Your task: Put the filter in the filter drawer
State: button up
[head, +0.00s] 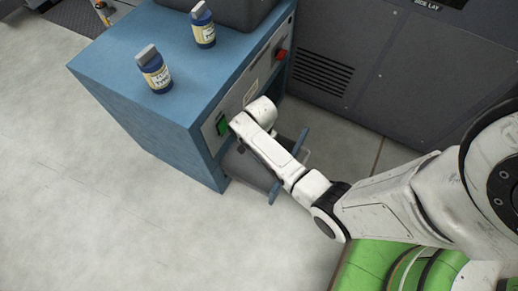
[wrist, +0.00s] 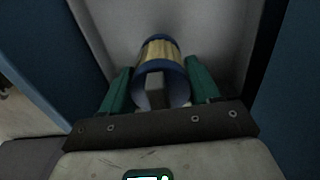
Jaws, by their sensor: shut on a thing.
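In the wrist view my gripper (wrist: 160,88) has its two green fingers shut on the filter (wrist: 157,48), a cylinder with blue ends, a tan middle band and a grey block on its near end. A pale grey surface lies behind the filter, between blue panels; I cannot tell whether the filter touches it. In the head view the filter drawer (head: 247,168) stands pulled out low at the front of the blue cabinet. My arm reaches over it and hides part of it. The gripper's fingers and the held filter are hidden there.
Two blue containers with cream labels and grey caps, one nearer (head: 155,72) and one farther (head: 203,27), stand on the blue cabinet (head: 115,62). A dark vented machine (head: 345,60) closes off the back. A green machine (head: 375,262) lies at lower right. Floor at left is clear.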

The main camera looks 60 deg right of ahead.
jog(key=shift+f+b, duration=1.05)
jog(key=shift+f, duration=1.1)
jog(key=shift+f, duration=0.15)
jog(key=o, duration=1.1)
notch_tip(320, 180, up, 12)
jog(key=p, duration=0.5)
jog(key=shift+p, duration=0.4)
jog(key=shift+a, duration=0.1)
jog(key=s+a+r+n, duration=0.3)
jog(key=s+r+n, duration=0.1)
jog(key=n, duration=0.1)
jog(key=s+a+r+n, duration=0.4)
jog(key=s+n, duration=0.1)
jog(key=n, duration=0.1)
jog(key=s+a+r+n+t, duration=0.1)
jog(key=s+a+r+n, duration=0.3)
jog(key=n, duration=0.2)
jog(key=shift+s+r, duration=0.2)
jog(key=shift+s, duration=0.05)
